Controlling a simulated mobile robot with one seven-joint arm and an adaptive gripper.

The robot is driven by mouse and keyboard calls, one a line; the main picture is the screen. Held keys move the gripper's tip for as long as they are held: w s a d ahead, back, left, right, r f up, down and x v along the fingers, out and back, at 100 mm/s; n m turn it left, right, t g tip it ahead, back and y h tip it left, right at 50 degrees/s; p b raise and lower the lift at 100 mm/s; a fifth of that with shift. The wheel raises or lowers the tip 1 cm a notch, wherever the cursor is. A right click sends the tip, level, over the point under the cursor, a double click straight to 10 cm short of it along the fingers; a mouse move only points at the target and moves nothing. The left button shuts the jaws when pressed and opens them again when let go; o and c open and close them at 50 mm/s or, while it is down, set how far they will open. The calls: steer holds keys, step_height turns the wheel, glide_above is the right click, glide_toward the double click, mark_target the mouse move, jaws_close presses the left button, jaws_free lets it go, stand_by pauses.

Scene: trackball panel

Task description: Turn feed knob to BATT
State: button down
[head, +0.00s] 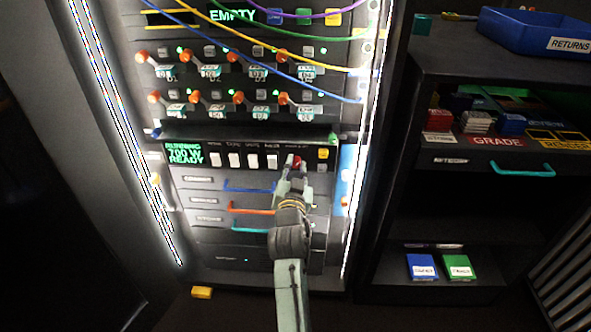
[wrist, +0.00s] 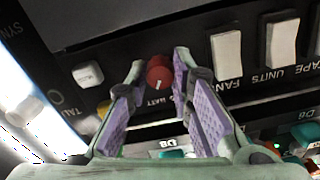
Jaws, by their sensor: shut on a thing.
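The red feed knob (head: 297,162) is at the right end of the control row on the rack panel. In the wrist view the red knob (wrist: 159,70) sits between the two fingertips. A short white mark on its face points down toward the lettering below it, which shows partly and is hard to read. My gripper (head: 291,172) reaches up to the panel from below; its fingers (wrist: 160,66) are closed on the knob's left and right sides. In the head view my fingers cover part of the knob and its surroundings.
White rocker switches (head: 247,160) stand left of the knob, close by. A yellow button (head: 323,153) is just to its right. Drawers with blue, orange and teal handles (head: 250,208) lie below. Patch cables (head: 260,50) hang above. A shelf unit with a blue bin (head: 530,30) stands at right.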

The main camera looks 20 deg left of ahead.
steer(key=c, duration=1.4)
jaws_free()
steer(key=v, duration=1.2)
steer(key=shift+r, duration=0.1)
